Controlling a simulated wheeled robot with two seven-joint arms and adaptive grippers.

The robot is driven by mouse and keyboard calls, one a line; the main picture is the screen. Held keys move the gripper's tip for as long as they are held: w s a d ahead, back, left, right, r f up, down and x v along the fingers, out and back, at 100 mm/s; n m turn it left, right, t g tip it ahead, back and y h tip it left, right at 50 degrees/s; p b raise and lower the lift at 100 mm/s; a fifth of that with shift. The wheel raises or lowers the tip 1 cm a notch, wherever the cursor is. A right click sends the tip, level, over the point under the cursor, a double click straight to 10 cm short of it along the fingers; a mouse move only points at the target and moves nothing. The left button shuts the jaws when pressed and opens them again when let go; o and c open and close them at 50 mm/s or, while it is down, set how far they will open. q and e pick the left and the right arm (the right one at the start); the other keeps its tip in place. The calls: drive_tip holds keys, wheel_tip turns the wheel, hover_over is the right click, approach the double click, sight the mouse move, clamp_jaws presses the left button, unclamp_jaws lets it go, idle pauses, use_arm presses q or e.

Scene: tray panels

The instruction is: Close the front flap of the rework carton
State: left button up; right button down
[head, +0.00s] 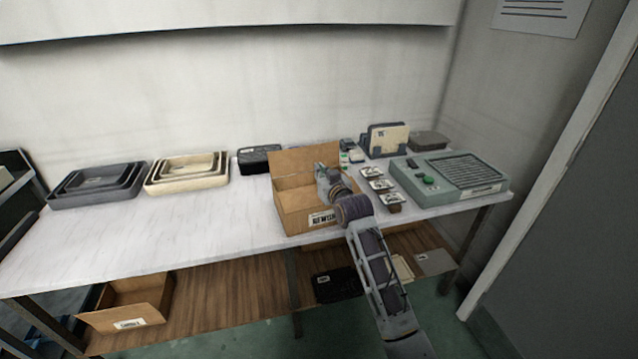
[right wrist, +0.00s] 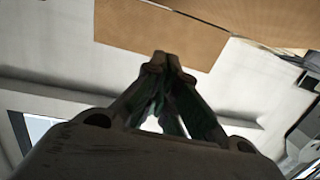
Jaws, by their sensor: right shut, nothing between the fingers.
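The rework carton (head: 297,222) is a brown cardboard box near the front edge of the white table in the head view, its label on the side facing me. A tall flap (head: 300,160) stands up at its back. I cannot clearly make out the front flap; my right arm covers part of the front. My right gripper (head: 320,169) is over the carton's opening, shut and empty. In the right wrist view its fingertips (right wrist: 166,62) meet in front of a brown cardboard panel (right wrist: 150,30); whether they touch it I cannot tell. My left gripper is not in view.
Grey nested trays (head: 97,184) and cream nested trays (head: 187,172) stand at the left, with a black case (head: 259,159) behind. Small labelled parts (head: 383,187) and a green device (head: 450,178) are close on the carton's right.

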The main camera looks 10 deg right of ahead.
drive_tip(key=shift+w, duration=0.4)
drive_tip(key=f, duration=0.2)
drive_tip(key=shift+w+a+f, duration=0.1)
drive_tip(key=shift+w+f, duration=0.1)
drive_tip(key=shift+f, duration=0.1)
drive_tip(key=shift+f+b, duration=0.35)
drive_tip(key=shift+f, duration=0.35)
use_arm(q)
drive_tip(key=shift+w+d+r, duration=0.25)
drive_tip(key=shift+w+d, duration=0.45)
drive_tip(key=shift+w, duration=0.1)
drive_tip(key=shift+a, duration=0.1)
